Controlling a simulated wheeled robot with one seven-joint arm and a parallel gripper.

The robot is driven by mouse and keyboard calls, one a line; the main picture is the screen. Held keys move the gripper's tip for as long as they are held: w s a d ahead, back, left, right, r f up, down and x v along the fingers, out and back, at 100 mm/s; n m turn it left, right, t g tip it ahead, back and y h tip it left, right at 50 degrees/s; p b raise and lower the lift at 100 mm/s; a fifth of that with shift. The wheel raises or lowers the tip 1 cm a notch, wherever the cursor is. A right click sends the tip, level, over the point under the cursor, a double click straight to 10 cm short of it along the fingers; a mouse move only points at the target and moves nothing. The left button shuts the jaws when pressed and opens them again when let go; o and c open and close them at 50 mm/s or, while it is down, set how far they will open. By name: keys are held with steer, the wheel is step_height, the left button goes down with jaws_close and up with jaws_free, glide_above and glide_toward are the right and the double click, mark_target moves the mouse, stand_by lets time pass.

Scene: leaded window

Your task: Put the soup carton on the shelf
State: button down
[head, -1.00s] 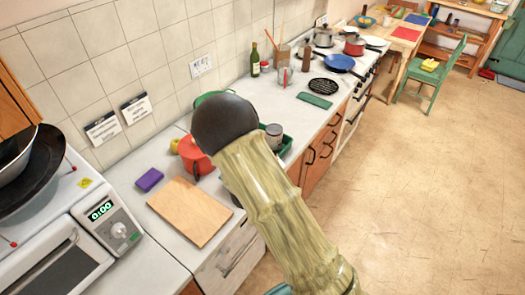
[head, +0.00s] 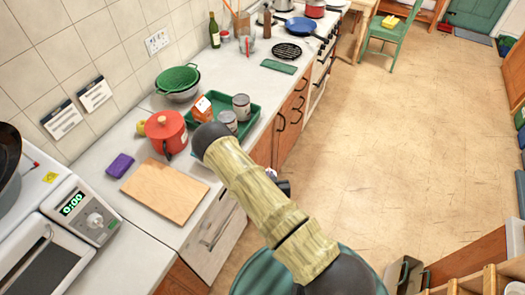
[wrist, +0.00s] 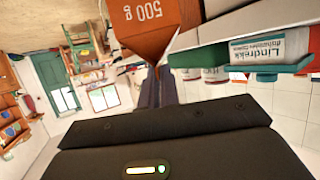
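An orange carton with a white label (head: 203,108) stands in or behind the green tray (head: 243,127) on the counter, partly hidden by a can. In the wrist view an orange carton marked "500 g" (wrist: 150,18) fills the top middle, its pointed end towards my gripper. I cannot tell whether it is the same carton. My gripper (wrist: 157,75) shows as dark fingers close together at that point. Whether they are shut on the carton is not clear. The gripper is not clearly visible in the head view. A pale board (wrist: 245,20) beside the carton may be the shelf.
Labelled white containers (wrist: 270,45) are close beside the carton in the wrist view. Cans (head: 241,106) stand in the tray. A red pot (head: 166,131), cutting board (head: 165,190) and green colander (head: 177,80) crowd the counter. The floor (head: 400,120) to the right is open.

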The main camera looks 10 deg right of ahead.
step_height(320, 180, down, 8)
steer(key=s+d+n+y+b, duration=0.1)
steer(key=s+d+b, duration=0.1)
steer(key=b, duration=0.2)
steer(key=shift+b, duration=0.3)
steer(key=shift+s, duration=0.1)
